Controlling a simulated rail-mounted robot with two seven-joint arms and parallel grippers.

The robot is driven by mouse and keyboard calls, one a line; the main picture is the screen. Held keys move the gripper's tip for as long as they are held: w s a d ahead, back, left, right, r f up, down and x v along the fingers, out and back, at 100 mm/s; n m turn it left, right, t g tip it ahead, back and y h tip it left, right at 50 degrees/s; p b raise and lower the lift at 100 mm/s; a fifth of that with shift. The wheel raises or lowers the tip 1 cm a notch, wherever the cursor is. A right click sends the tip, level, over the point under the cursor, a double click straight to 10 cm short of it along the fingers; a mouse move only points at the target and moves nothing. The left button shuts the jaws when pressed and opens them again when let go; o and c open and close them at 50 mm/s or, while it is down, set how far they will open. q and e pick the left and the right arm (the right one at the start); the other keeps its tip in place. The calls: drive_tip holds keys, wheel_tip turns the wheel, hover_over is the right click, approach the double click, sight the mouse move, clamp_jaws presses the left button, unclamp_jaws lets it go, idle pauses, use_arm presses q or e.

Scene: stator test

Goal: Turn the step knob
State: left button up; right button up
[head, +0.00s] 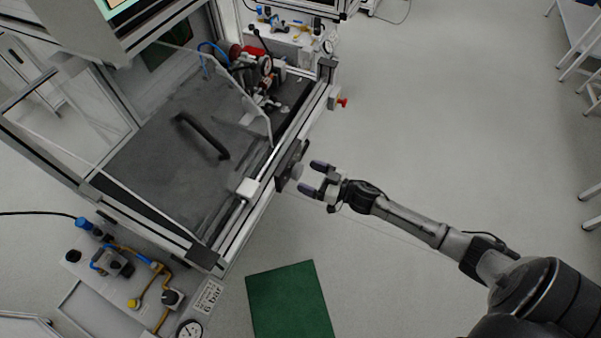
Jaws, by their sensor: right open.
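A small dark panel (284,178) is mounted on the front rail of the test stand. A pale round knob (296,172) sticks out from it toward my right gripper; I take it to be the step knob, but its markings are too small to read. My right gripper (310,177) is open just to the right of the knob. Its two dark fingertips point left at the panel, one toward the upper side and one toward the lower side of the knob. Whether they touch it cannot be told. My left gripper is not in view.
The test stand has a dark bed (155,170) with a black handle (202,136) on a clear cover. A red knob (342,102) juts from its far right corner.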

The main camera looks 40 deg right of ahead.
sight(301, 173)
drive_tip(key=x, duration=0.2)
drive_tip(key=shift+w+a, duration=0.15)
drive_tip(key=shift+w, duration=0.25)
drive_tip(key=shift+w+a, duration=0.15)
drive_tip(key=shift+w, duration=0.15)
drive_tip(key=shift+c, duration=0.4)
drive_tip(key=c, duration=0.8)
drive_tip(key=shift+c, duration=0.2)
